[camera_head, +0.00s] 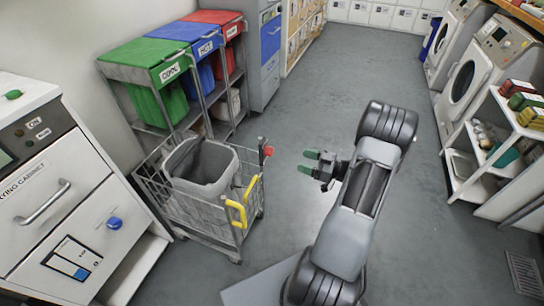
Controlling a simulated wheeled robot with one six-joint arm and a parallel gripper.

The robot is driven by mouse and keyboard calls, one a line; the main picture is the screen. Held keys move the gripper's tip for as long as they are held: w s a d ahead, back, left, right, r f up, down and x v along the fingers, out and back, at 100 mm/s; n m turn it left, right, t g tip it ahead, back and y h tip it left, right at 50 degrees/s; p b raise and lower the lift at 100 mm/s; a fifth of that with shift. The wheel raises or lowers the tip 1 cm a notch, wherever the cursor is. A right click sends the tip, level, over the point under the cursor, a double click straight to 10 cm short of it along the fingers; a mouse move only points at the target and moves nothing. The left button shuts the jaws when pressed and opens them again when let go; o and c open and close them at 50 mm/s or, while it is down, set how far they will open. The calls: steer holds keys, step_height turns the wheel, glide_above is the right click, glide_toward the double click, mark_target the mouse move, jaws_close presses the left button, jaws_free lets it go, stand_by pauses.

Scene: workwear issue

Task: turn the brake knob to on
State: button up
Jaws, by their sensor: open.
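A wire cart (215,215) with a grey liner bag stands on the floor left of centre. A red knob (267,151) sits at its top right corner; it looks like the brake knob, but I cannot read a mark or its setting. My gripper (308,162) has green fingertips, is open and empty, and points left toward the red knob. A gap shows between them in the picture, and nothing hides the knob.
A yellow handle (238,211) sticks out from the cart's right side. A drying cabinet (60,190) with a blue knob (114,223) stands at left. Green, blue and red lidded bins (180,60) stand behind the cart. Shelves (490,150) line the right. The floor at centre is clear.

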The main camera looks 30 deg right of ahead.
mark_target(273, 152)
steer(key=b+x, duration=0.3)
steer(key=x, duration=0.9)
steer(key=shift+w+a, duration=0.3)
steer(key=shift+c, duration=0.4)
steer(key=c, duration=0.8)
steer(key=shift+c, duration=0.2)
